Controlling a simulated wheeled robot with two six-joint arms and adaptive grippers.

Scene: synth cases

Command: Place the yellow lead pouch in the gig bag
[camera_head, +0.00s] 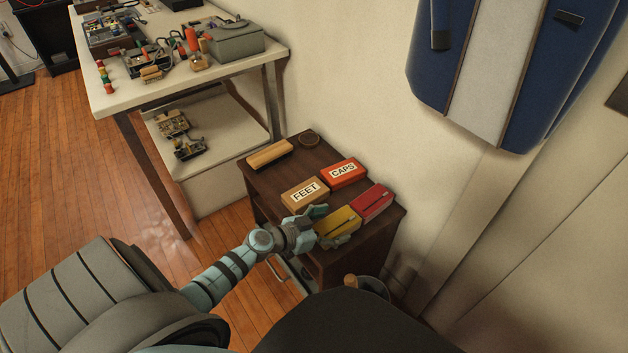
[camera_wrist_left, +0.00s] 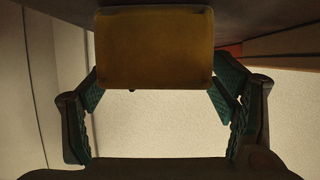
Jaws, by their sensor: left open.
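The yellow lead pouch (camera_head: 338,222) lies on the dark wooden cabinet top, near its front edge. My left gripper (camera_head: 329,226) is open at the pouch's near end, with its fingers at either side. In the left wrist view the yellow pouch (camera_wrist_left: 154,48) fills the upper middle, between the spread teal fingers (camera_wrist_left: 158,92). I cannot tell whether the fingers touch it. A blue case with a pale central stripe (camera_head: 490,70) is on the wall at upper right; I cannot tell for sure that it is the gig bag. My right gripper is out of view.
The cabinet top (camera_head: 280,180) also holds a red pouch (camera_head: 373,201), a CAPS box (camera_head: 344,173), a FEET box (camera_head: 305,194), a wooden block (camera_head: 269,154) and a round dark item (camera_head: 309,138). A cluttered white bench (camera_head: 120,105) stands at left.

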